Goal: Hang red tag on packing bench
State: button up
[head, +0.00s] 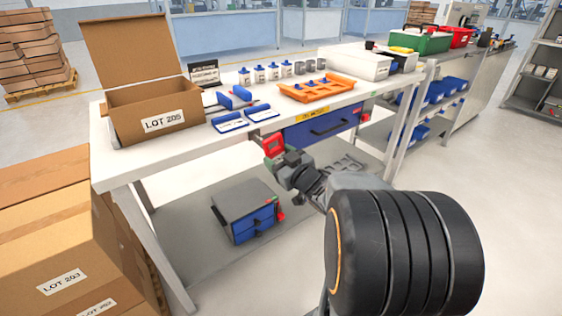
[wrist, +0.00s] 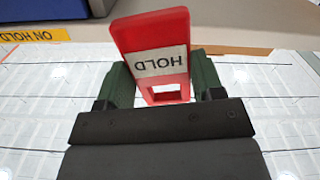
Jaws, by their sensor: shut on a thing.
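The red tag (head: 274,146) has a white HOLD label, which reads upside down in the wrist view (wrist: 160,62). My gripper (wrist: 162,80) is shut on the tag, with a green-grey finger at each side. In the head view my gripper (head: 280,158) holds it up just off the front edge of the packing bench (head: 185,143), left of the blue drawer. The bench edge (wrist: 245,38) lies behind the tag in the wrist view. A yellow ON HOLD strip (head: 312,114) is on the bench front; it also shows in the wrist view (wrist: 35,35). I see no hook.
An open LOT 205 carton (head: 160,115), blue-edged pieces and an orange tray (head: 315,90) stand on the bench. A grey case with blue drawers (head: 245,210) is on the lower shelf. Cartons (head: 50,240) stand at left.

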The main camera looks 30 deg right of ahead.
jog(key=w+a+f+b, duration=0.1)
jog(key=w+b, duration=0.2)
jog(key=w, duration=0.5)
jog(key=shift+f, duration=0.35)
dwell(0.4)
dwell(0.7)
jog(key=o, duration=1)
jog(key=shift+s, duration=0.1)
